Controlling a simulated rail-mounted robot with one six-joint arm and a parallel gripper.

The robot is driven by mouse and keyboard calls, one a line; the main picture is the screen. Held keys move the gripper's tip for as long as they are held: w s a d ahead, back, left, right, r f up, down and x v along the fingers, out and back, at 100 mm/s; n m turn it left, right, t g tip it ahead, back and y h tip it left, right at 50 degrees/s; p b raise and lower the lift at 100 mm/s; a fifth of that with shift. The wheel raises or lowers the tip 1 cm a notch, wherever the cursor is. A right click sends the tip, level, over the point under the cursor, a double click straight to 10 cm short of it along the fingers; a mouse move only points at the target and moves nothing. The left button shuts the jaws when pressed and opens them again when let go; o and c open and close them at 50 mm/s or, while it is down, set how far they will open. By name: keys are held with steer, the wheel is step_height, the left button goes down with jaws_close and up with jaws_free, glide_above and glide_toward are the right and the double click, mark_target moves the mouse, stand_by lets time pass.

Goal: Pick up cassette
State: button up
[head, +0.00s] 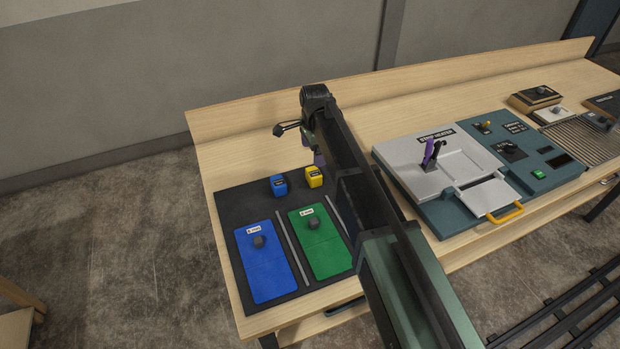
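I cannot tell for sure which thing is the cassette. Candidates are a blue plate with a dark knob (268,268) and a green plate with a dark knob (322,250), both lying on the black mat (232,206) at the table's left end. A small blue block (278,185) and a yellow block (314,177) stand behind them. My gripper (312,150) is at the far end of my arm, above the table behind the blocks. It is small and partly hidden by the arm, so its opening does not show.
A grey and teal machine (400,160) stands right of my arm, with a yellow handle (506,213) at its front. Wooden boxes (534,98) and a slatted rack (578,138) lie further right. A raised board (240,117) edges the table's back. Bare wood lies behind the mat.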

mark_target(314, 171)
steer(key=f+b, duration=1)
steer(key=f, duration=0.1)
steer(key=shift+w, duration=0.2)
steer(key=shift+r, duration=0.25)
steer(key=shift+c, duration=0.3)
steer(key=c, duration=1)
